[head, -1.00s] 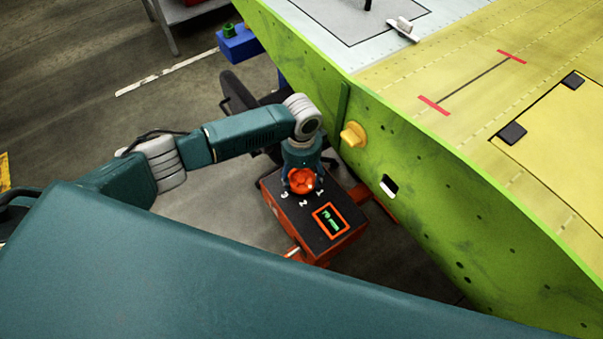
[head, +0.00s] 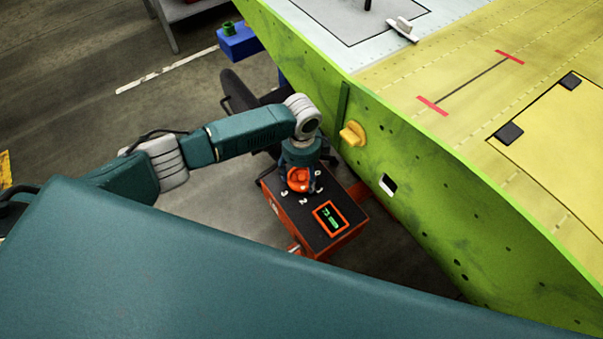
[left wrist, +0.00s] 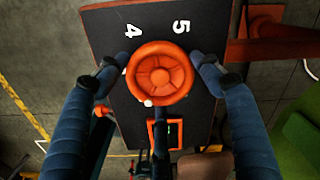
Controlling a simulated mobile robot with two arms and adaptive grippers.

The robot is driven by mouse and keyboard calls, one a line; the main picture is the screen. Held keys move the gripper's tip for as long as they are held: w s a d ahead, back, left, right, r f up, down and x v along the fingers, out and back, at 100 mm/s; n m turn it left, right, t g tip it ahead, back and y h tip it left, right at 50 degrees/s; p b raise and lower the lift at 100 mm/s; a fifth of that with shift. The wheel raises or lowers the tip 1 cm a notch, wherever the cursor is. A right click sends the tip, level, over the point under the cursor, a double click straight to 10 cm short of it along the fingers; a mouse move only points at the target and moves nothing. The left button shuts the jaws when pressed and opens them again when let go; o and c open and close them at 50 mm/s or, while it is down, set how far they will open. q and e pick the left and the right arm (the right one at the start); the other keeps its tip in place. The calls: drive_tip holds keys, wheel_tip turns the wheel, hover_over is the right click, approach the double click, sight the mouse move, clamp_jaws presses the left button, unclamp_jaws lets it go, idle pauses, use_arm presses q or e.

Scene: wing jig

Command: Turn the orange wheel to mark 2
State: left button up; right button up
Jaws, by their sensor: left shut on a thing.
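The orange wheel (head: 299,180) sits on the black top of an orange box (head: 329,238). White marks 0, 1, 2 and 3 show around its near side in the head view. My left gripper (head: 298,178) comes down over it. In the left wrist view the blue fingers of my left gripper (left wrist: 160,72) press on both sides of the wheel (left wrist: 159,73). Marks 4 and 5 show beyond it there. A small white spot shows at the wheel's lower-left rim in that view; the mark beside it is hidden. My right gripper is out of view.
A framed display (head: 330,217) with green characters is on the box top. The green wing panel (head: 420,190), with a yellow knob (head: 352,134), stands close to the right of the box. A dark chair (head: 237,95) is behind my left arm.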

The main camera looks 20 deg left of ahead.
sight(302, 177)
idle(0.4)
use_arm(q)
drive_tip(key=o, duration=1.2)
drive_tip(key=shift+c, duration=0.2)
wheel_tip(302, 177, up, 12)
